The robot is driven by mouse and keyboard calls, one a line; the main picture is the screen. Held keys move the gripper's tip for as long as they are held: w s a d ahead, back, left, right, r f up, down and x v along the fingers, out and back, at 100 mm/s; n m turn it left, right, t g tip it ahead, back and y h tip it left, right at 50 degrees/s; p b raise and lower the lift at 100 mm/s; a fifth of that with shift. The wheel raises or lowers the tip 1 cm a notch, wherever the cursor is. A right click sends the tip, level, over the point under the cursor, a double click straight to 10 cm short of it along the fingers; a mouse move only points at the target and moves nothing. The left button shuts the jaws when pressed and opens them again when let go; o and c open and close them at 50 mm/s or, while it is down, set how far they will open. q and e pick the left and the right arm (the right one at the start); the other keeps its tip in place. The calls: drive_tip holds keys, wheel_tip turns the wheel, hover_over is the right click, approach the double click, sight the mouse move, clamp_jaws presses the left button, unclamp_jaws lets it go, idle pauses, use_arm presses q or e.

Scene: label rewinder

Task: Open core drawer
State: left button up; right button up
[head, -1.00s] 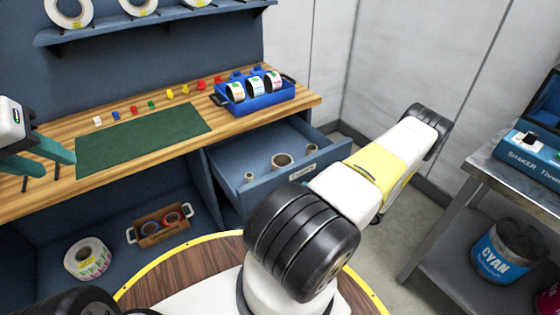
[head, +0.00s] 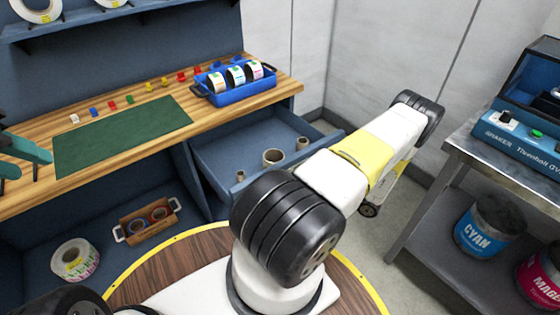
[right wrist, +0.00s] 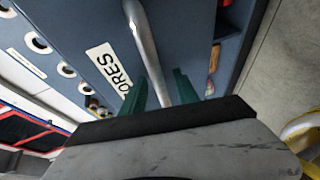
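The core drawer (head: 218,198) stands pulled out under the right part of the bench, with three cardboard cores inside, the largest core (head: 273,157) in the middle. In the right wrist view, the blue drawer front (right wrist: 188,35) carries a partly hidden white label (right wrist: 108,65) and a metal bar handle (right wrist: 146,45). My right gripper (right wrist: 160,85) has its green fingers on both sides of the handle and appears shut on it. My arm hides this gripper in the head view. My left gripper (head: 28,160), partly cut off at the left edge, is open and empty above the bench.
The wooden bench (head: 30,193) holds a green mat (head: 120,135), small coloured pieces and a blue tray (head: 240,93) of label rolls. A wooden crate (head: 148,225) and a label roll (head: 74,260) lie below. A metal table (head: 470,150) stands right, with paint buckets (head: 485,230) underneath.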

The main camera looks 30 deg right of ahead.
drive_tip(key=v, duration=0.7)
drive_tip(key=shift+s+d, duration=0.25)
drive_tip(key=shift+s, duration=0.05)
drive_tip(key=shift+s, duration=0.1)
idle(0.4)
